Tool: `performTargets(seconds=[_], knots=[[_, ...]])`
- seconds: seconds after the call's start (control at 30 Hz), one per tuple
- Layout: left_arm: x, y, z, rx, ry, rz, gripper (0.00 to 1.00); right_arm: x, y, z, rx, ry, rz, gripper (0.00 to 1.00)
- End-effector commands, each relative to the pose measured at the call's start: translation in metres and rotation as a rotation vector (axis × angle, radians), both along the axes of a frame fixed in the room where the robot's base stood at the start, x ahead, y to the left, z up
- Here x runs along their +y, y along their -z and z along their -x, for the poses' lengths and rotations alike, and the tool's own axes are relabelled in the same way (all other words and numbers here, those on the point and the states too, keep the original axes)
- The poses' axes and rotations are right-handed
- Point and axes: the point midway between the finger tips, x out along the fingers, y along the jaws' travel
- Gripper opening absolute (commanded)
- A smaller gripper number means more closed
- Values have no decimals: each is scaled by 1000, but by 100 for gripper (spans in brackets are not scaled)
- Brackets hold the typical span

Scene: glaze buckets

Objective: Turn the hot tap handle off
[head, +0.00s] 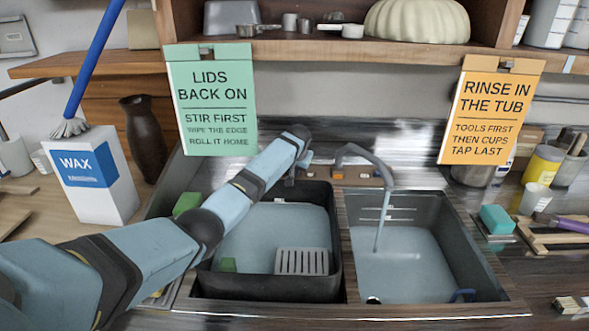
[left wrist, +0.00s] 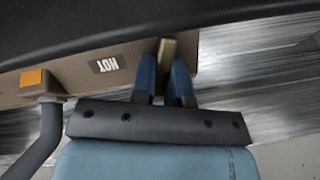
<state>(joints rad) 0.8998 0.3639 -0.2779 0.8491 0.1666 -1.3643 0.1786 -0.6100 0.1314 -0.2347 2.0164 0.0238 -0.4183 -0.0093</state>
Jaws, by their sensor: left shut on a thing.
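The grey tap spout (head: 372,162) stands behind the two basins and curves over the right one. A stream of water (head: 379,228) runs from it into the right basin. In the left wrist view the hot tap handle (left wrist: 166,52) is a tan lever beside a HOT label (left wrist: 105,65). My left gripper (left wrist: 166,72) is shut on this handle, one blue finger on each side. In the head view the left gripper (head: 302,166) is at the back of the sink, left of the spout, and the arm hides most of the handle. My right gripper is not in view.
A dark tub (head: 335,240) sits in the left basin, under my left arm. The right basin (head: 440,235) holds water. Two hanging signs, green (head: 212,88) and orange (head: 490,105), flank the tap below a shelf (head: 400,52). A wax box (head: 97,185) stands left.

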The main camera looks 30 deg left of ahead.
Motion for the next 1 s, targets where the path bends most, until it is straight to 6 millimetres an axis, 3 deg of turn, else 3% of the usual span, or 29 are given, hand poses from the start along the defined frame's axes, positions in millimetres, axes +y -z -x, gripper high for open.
performTargets(seconds=[0.4,1.0], knots=[[-2,-5,0,75,189,-121,0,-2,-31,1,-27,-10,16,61],[-6,0,-1,192,500,-317,0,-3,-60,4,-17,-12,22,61]])
